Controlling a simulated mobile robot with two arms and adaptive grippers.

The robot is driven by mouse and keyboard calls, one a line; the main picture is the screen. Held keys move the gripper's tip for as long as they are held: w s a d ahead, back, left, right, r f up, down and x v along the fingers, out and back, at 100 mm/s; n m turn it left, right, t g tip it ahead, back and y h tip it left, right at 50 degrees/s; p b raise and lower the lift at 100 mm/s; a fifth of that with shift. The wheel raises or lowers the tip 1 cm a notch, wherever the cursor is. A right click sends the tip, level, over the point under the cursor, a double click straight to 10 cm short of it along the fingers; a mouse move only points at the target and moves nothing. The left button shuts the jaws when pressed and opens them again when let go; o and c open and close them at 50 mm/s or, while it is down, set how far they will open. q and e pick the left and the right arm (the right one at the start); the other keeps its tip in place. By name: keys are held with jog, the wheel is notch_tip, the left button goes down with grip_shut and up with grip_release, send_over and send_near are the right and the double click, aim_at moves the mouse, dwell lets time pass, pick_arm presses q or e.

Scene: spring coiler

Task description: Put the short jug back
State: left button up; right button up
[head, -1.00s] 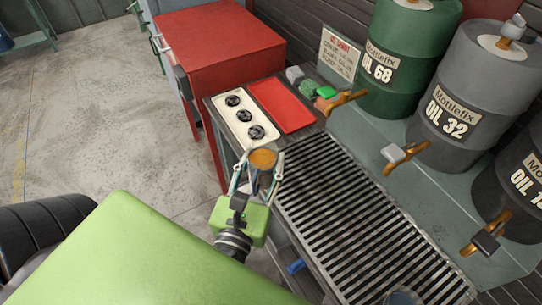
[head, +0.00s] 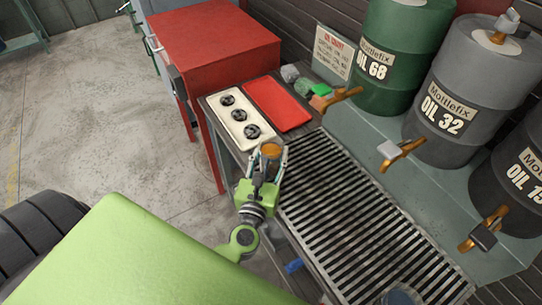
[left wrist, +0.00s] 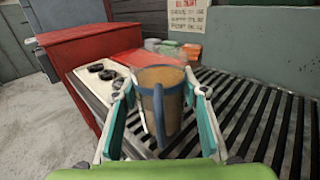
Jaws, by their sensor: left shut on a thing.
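A clear jug (head: 271,151) with amber-brown liquid in it is held upright by my left gripper (head: 268,165). The left wrist view shows the jug (left wrist: 159,105) between the two teal-sided fingers (left wrist: 163,112), its blue handle facing the camera. The left gripper is shut on the jug, near the front left end of the slatted drain grate (head: 365,225). I cannot tell whether the jug's base touches anything. Another jug-like clear vessel (head: 402,296) with a blue rim is partly cut off at the bottom edge. My right gripper is not in view.
A cream tray (head: 222,101) with several black round parts and an empty red tray (head: 304,120) lie beyond the grate. Oil drums (head: 440,120) with brass taps (head: 402,153) stand along the right. A red cabinet (head: 215,45) stands behind. Most of the grate is clear.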

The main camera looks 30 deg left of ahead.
pick_arm(q)
jog(key=shift+f, duration=0.15)
jog(key=o, duration=1.3)
